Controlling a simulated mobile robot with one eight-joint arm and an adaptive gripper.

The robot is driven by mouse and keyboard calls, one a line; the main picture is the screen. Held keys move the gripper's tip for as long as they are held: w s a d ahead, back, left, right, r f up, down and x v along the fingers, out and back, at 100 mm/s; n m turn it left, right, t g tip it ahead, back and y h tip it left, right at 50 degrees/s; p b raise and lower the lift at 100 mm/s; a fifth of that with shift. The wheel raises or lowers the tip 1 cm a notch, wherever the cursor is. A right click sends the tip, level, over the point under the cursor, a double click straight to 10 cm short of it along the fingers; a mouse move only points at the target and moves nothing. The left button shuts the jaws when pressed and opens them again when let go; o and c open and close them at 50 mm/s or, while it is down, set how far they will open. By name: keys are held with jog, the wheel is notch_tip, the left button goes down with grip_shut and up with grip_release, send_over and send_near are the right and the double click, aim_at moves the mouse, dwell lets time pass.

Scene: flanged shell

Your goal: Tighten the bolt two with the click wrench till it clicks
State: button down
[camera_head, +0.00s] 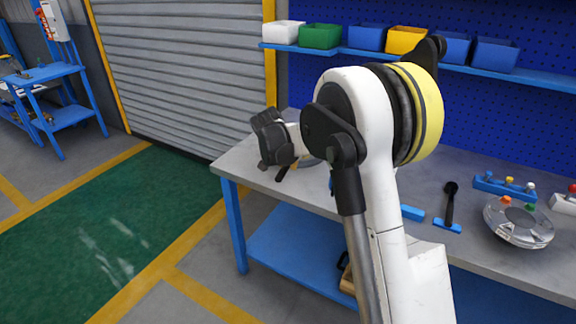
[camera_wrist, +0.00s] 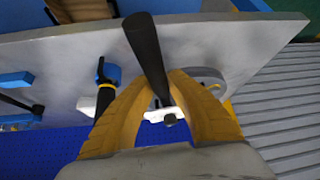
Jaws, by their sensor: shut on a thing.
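My gripper (camera_wrist: 160,78) is shut on a black rod-like handle (camera_wrist: 146,45), which I take to be the click wrench. The handle sticks out past the yellow fingers over the bench. In the head view my gripper (camera_head: 296,164) is above the left end of the bench, with a dark handle end (camera_head: 281,174) below it. A round grey part (camera_wrist: 210,84) lies just beyond the fingers, mostly hidden by them. A small white piece with a dark nub (camera_wrist: 170,119) shows between the fingers. I cannot make out bolt two or whether the wrench touches it.
Coloured bins (camera_head: 320,36) line the shelf behind. My arm hides the bench middle.

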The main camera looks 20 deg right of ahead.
jog(key=shift+r+p, duration=1)
jog(key=shift+r, duration=0.65)
